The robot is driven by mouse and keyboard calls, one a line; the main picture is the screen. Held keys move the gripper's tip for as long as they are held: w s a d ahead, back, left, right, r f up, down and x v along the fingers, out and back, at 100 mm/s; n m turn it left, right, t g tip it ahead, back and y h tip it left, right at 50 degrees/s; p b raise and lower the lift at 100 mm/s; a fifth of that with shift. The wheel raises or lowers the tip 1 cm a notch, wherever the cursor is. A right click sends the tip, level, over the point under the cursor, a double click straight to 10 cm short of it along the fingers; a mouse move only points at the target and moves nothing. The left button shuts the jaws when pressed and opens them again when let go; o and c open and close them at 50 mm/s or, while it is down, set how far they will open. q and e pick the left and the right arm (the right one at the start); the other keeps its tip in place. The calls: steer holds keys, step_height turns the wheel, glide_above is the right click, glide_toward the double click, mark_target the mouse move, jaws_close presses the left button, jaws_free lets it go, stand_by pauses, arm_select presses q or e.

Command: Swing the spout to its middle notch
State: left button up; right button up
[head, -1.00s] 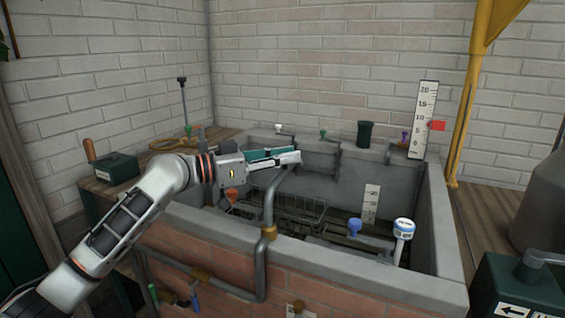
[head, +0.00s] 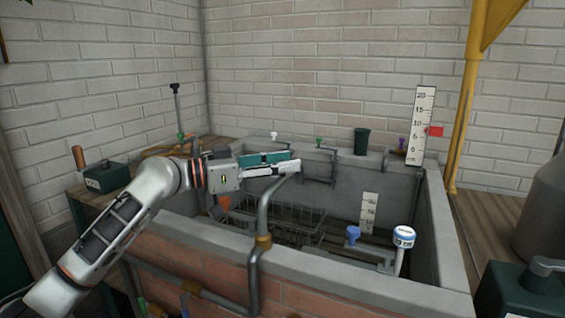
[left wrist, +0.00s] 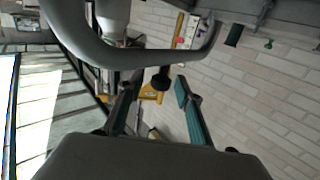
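The spout is a grey bent pipe (head: 263,215) with a brass collar, rising at the trough's front wall and curving right at its top. It also crosses the top left of the left wrist view (left wrist: 105,55), large and near. My left gripper (head: 293,162) is over the trough, its fingertips near the spout's upper bend. Its two teal-padded fingers stand apart in the left wrist view (left wrist: 155,88), with no object clearly held between them. The pipe passes beside the fingertips; I cannot tell whether they touch. Notch marks cannot be made out. My right gripper is in neither view.
The grey-rimmed brick trough (head: 350,268) holds a wire rack (head: 290,222), a blue knob (head: 353,234) and a white-capped post (head: 403,238). A scale board (head: 421,125) stands at the back right. A green box (head: 106,177) is at left, a green dispenser (head: 525,290) at right.

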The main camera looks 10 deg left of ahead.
arm_select(q)
steer(key=shift+s+a, duration=0.1)
steer(key=shift+a, duration=0.05)
steer(key=v, duration=1.1)
steer(key=shift+a, duration=0.35)
steer(key=shift+s, duration=0.2)
